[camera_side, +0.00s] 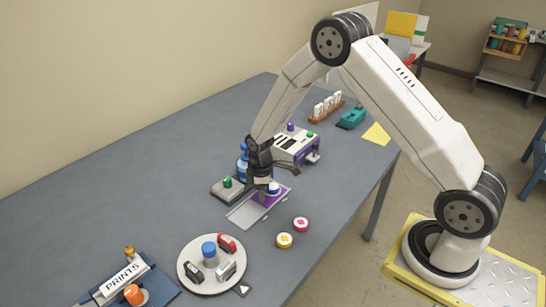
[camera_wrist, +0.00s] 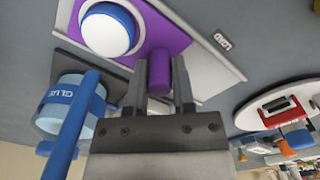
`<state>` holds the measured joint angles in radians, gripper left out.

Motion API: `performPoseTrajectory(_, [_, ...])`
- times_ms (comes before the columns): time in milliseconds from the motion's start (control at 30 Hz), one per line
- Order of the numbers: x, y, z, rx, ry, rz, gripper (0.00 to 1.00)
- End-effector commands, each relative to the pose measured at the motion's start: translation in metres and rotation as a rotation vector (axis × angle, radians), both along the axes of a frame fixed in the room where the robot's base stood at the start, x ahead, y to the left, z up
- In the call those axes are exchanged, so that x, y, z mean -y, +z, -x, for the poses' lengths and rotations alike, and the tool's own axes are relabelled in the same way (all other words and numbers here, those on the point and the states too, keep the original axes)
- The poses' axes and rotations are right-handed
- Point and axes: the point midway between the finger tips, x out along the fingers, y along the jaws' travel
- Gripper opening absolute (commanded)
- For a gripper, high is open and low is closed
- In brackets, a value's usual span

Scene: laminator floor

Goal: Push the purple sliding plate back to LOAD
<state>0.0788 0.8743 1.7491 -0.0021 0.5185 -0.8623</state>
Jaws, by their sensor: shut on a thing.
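The purple sliding plate (camera_side: 277,199) lies on a pale grey track (camera_side: 246,214) in the side view. A round white-and-blue piece (camera_wrist: 108,29) sits on the plate (camera_wrist: 172,38); it also shows beside my gripper in the side view (camera_side: 273,187). A purple upright knob (camera_wrist: 159,72) stands on the plate. My gripper (camera_wrist: 160,88) is shut on this knob, with one finger on each side. In the side view my gripper (camera_side: 262,182) points down over the plate and hides part of it.
A green-button box (camera_side: 228,187) and a blue glue bottle (camera_wrist: 72,103) stand close to my gripper. The white-and-purple machine (camera_side: 297,146) is behind the track. Two round pieces, pink (camera_side: 301,224) and yellow (camera_side: 285,240), and a round tray (camera_side: 187,268) are nearer the front.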

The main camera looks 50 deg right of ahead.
Motion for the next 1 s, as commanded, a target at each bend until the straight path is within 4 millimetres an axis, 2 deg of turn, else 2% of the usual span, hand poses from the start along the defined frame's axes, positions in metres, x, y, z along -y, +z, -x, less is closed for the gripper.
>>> performPoseTrajectory(833, [0.0,0.001,-0.001,0.002,0.0,0.001,0.0])
performPoseTrajectory(1000, [-0.01,0.001,-0.001,0.001,0.002,0.0,0.0])
